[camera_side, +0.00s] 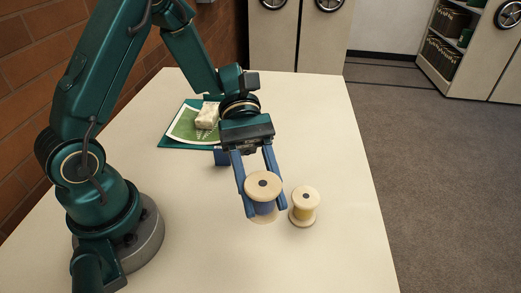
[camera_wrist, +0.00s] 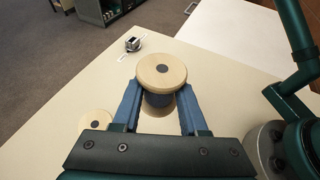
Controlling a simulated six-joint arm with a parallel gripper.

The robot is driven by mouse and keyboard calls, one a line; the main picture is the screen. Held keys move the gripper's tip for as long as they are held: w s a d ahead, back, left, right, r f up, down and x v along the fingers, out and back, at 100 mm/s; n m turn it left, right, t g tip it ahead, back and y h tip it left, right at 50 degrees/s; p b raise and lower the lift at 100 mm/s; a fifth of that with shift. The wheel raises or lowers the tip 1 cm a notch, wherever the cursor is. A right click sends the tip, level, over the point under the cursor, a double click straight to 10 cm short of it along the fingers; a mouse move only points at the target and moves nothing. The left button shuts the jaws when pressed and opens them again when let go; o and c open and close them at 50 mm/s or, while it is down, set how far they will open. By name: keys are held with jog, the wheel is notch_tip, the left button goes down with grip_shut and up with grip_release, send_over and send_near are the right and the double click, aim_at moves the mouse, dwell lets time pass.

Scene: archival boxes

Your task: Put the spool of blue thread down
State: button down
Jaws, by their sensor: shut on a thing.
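The spool of blue thread (camera_side: 263,185) is upright between the two blue fingers of my gripper (camera_side: 266,209), which is shut on it. Its pale round top with a dark centre hole faces up, and blue thread shows below. The spool also shows in the wrist view (camera_wrist: 161,70), between the fingertips (camera_wrist: 160,92). The fingers hide part of its sides. Its lower rim is close to the tabletop; I cannot tell whether it touches.
A spool of pale yellow thread (camera_side: 304,207) stands close to the right in the side view. Behind lie a green folder with a picture (camera_side: 182,127) and a whitish lump (camera_side: 207,115). A small grey device (camera_wrist: 132,43) shows in the wrist view. The table's right side (camera_side: 345,190) is clear.

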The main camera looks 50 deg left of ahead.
send_over(275, 289)
notch_tip(275, 289, down, 5)
jog(key=shift+f, duration=2.1)
jog(key=shift+f, duration=0.1)
jog(key=shift+c, duration=2.2)
grip_release()
